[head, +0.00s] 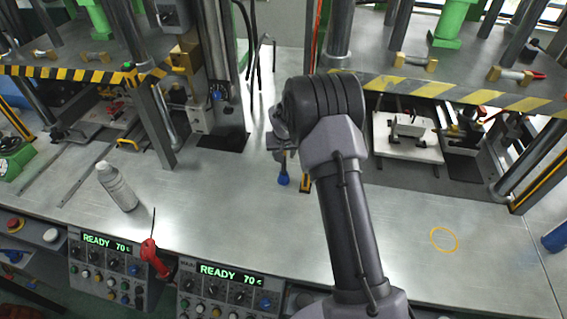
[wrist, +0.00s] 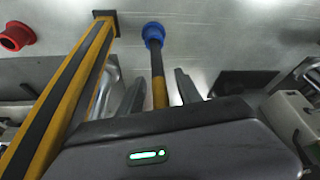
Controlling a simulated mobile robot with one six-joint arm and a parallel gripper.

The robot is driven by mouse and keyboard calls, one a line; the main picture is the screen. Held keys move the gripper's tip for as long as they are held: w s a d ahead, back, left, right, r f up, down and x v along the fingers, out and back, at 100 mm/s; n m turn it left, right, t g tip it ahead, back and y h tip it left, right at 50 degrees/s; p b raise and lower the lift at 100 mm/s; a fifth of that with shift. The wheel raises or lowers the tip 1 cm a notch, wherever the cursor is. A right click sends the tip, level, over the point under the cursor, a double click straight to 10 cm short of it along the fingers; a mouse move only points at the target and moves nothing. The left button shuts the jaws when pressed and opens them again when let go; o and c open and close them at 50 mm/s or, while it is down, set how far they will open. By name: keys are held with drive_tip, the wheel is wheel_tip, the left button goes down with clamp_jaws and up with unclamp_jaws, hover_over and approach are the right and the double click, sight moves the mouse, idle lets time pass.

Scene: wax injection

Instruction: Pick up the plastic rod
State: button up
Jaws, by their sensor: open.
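The plastic rod is dark with a yellow band and a blue end (wrist: 155,60). In the wrist view it lies between the two grey fingers of my gripper (wrist: 160,92). The fingers are open, with a gap on both sides of the rod. The near part of the rod is hidden behind the gripper body. In the head view the blue end (head: 283,180) shows just below my gripper (head: 281,152), over the metal table; the rest of the rod is mostly hidden there.
A yellow-and-black post (wrist: 75,80) stands close left of the gripper in the wrist view. A red round part (wrist: 17,36) is at the upper left. In the head view, presses flank the arm, a white bottle (head: 117,187) stands left, and bare table (head: 450,205) lies right.

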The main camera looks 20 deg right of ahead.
drive_tip(key=shift+w+f, duration=0.1)
drive_tip(key=shift+f, duration=0.2)
drive_tip(key=shift+r, duration=0.15)
clamp_jaws()
